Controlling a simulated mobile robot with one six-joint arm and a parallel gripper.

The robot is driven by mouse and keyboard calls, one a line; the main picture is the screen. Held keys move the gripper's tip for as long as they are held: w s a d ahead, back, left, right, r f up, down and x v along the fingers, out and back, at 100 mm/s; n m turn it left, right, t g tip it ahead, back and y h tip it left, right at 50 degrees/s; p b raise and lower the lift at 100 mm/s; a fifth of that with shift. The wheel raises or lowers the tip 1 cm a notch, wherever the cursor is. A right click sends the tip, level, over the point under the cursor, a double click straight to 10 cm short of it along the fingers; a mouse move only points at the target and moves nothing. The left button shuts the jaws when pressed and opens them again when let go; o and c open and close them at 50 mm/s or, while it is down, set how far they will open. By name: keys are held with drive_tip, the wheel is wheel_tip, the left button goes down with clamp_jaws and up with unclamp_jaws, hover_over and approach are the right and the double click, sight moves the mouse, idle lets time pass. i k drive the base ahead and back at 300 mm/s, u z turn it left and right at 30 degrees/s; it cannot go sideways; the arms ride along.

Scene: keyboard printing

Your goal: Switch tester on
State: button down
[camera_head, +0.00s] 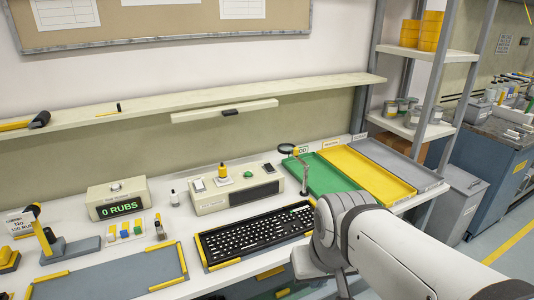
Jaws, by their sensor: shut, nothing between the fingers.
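A beige box (211,205) with a dark front panel stands on the bench behind the keyboard and looks like the tester. On its top are a small white switch-like part (198,185), a yellow-topped piece (222,171), a green part (248,174) and a dark part (269,168). Whether it is on cannot be told. A black keyboard (255,236) with mostly blank-looking keys lies in front of the box, between yellow holders. My arm reaches in from the lower right, its wrist just right of the keyboard. My gripper's fingers are not visible.
A beige counter (118,193) reading "0 RUBS" stands to the left. Green (332,178), yellow (372,173) and grey (405,166) trays lie right. A grey mat (105,280) is front left.

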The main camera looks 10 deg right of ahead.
sight(269, 168)
drive_tip(key=u, duration=0.05)
drive_tip(key=i, duration=1)
drive_tip(key=z, duration=0.1)
